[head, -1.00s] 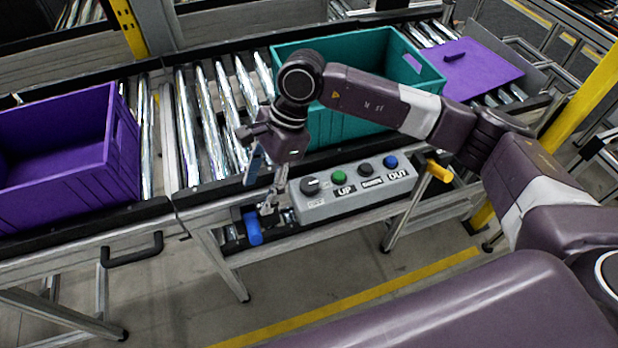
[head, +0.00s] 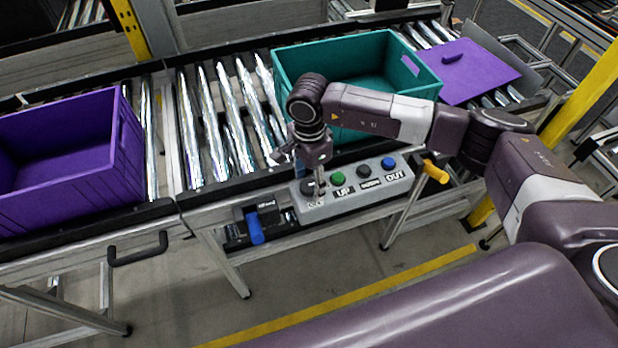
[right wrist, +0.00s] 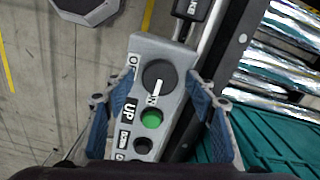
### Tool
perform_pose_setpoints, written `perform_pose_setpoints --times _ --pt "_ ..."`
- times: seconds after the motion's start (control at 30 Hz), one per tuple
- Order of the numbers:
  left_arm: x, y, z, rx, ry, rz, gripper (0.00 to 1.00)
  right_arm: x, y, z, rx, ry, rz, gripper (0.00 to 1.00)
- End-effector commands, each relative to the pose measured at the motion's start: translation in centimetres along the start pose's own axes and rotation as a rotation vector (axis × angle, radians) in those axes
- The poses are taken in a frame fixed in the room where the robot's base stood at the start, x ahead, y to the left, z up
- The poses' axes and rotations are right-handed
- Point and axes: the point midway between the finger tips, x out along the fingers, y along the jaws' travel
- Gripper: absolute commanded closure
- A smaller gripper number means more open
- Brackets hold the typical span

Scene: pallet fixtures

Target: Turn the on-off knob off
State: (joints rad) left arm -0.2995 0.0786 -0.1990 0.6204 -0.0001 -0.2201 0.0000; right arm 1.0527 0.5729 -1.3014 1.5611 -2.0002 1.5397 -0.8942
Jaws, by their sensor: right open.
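The on-off knob (right wrist: 159,76) is a round dark dial with a white pointer line, at the end of a grey control box (head: 345,205). In the right wrist view its pointer is directed towards the green button, and lettering shows at both ends of the dial. My right gripper (right wrist: 163,97) is open, with one blue-padded finger on either side of the box, around the knob area. In the head view the right gripper (head: 319,183) points down over the knob and partly hides it. Contact with the knob cannot be told. My left gripper is not in view.
The box also carries a green button (head: 337,178), a black button (head: 363,171) and a blue button (head: 388,162). A blue handle (head: 254,228) and a yellow handle (head: 436,171) flank it. Behind are rollers, a teal crate (head: 432,82) and a purple crate (head: 60,197).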

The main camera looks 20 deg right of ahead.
Motion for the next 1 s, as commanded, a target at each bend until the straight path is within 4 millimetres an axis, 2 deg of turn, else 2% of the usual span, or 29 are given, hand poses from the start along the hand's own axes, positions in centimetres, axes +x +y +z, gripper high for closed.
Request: perform_pose_setpoints --times 0.17,0.57,0.77,1.0 --pt "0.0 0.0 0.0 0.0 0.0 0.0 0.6 0.0 0.0 0.0 0.0 0.0 0.0 0.49" --pt "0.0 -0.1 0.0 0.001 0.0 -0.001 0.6 0.0 0.0 0.0 0.0 0.0 0.0 0.91" --pt "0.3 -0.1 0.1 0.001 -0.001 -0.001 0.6 0.1 0.0 0.0 0.014 -0.001 -0.001 0.91" --pt "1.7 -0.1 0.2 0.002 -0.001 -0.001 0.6 0.3 -0.1 0.0 0.106 -0.001 -0.003 0.91"
